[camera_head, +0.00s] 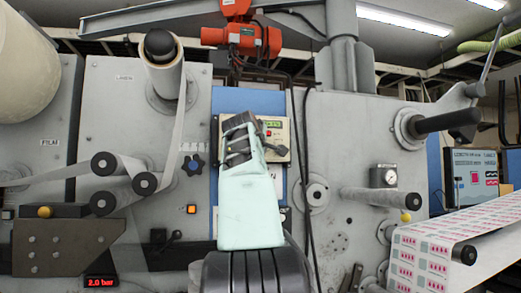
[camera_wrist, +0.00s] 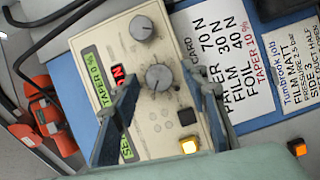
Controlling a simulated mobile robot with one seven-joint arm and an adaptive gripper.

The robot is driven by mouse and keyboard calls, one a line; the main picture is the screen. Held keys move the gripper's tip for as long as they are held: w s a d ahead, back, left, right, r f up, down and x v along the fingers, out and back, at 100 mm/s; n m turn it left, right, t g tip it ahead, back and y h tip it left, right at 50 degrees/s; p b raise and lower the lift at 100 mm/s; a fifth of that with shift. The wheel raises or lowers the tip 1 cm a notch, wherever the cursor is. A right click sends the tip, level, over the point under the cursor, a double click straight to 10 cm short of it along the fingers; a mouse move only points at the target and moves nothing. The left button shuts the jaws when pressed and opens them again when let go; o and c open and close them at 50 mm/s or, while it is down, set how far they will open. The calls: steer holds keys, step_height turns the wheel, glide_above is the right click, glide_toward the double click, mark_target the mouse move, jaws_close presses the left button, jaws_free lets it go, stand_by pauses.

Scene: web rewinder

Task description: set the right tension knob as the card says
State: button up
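The control panel (camera_wrist: 165,120) is cream, turned sideways in the wrist view, with a larger grey knob (camera_wrist: 160,77) and a smaller grey knob (camera_wrist: 141,27). A green display (camera_wrist: 92,75) reads TAPER 0 %; a second display (camera_wrist: 125,148) is partly hidden by my finger. The white card (camera_wrist: 232,60) seems to list PAPER 70 N, FILM 30 N, FOIL 40 N and TAPER 10 %. My gripper (camera_wrist: 160,78) is open, its fingertips on either side of the larger knob with gaps visible. In the head view, my gripper (camera_head: 238,138) covers part of the panel (camera_head: 276,138).
A job note (camera_wrist: 300,72) beside the card reads FILM MATT. A lit amber button (camera_wrist: 189,146) and a dark button (camera_wrist: 188,117) sit near my right finger. Black cables (camera_head: 304,170) hang right of the panel. A red display (camera_head: 100,281) reads 2.0 bar.

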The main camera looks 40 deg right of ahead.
steer(key=shift+a, duration=0.15)
steer(key=v, duration=1.1)
steer(key=shift+s+a, duration=0.3)
stand_by(0.4)
